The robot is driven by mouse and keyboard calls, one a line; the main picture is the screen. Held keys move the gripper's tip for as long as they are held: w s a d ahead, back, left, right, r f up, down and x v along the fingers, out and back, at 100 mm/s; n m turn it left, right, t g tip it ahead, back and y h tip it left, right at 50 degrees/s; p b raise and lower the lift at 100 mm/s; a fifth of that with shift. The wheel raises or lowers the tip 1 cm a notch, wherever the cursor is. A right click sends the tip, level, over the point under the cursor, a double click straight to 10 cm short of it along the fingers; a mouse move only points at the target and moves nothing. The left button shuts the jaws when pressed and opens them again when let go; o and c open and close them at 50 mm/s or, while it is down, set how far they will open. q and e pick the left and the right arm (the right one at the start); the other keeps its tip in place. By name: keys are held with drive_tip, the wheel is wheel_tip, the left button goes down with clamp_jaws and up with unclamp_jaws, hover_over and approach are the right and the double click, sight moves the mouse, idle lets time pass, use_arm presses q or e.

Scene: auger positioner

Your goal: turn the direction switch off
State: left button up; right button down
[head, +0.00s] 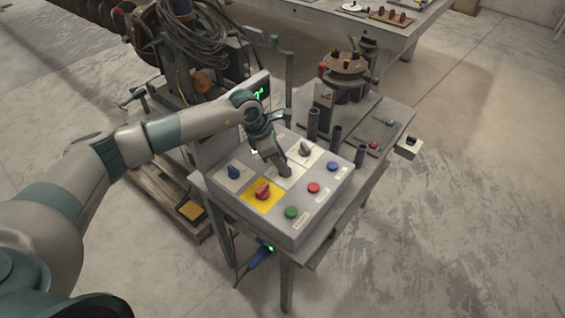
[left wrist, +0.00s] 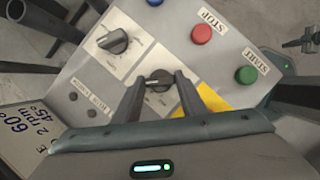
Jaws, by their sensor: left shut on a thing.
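A grey control box (head: 232,207) on a small metal table carries several rotary knobs and buttons. My left gripper (head: 285,170) points down at its middle knob and hides it in the head view. In the left wrist view, the left gripper (left wrist: 161,88) has one finger on each side of this dark knob (left wrist: 158,78), shut on it. The knob stands on a pale plate; its small label is unreadable, so I cannot confirm by text that it is the direction switch. My right gripper is not in view.
Red (head: 313,188), green (head: 291,213) and blue (head: 332,166) buttons line the near right side. Upright dark tubes (head: 335,137) stand behind the box.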

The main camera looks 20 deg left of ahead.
use_arm(q)
drive_tip(key=n+b, duration=0.1)
drive_tip(key=n, duration=0.1)
drive_tip(key=n+t+y+b, duration=0.1)
drive_tip(key=n+b, duration=0.1)
drive_tip(key=n, duration=0.1)
drive_tip(key=shift+s+d+f+t+b, duration=0.1)
drive_tip(key=shift+d+f+t+b, duration=0.05)
drive_tip(key=shift+t+b, duration=0.15)
drive_tip(key=shift+n+y+b, duration=0.4)
drive_tip(key=shift+n+b, duration=0.35)
drive_tip(key=shift+n, duration=0.25)
drive_tip(key=shift+n+b, duration=0.35)
drive_tip(key=shift+n, duration=0.15)
drive_tip(key=shift+r+t, duration=0.2)
drive_tip(key=shift+t, duration=0.1)
drive_tip(key=o, duration=1.1)
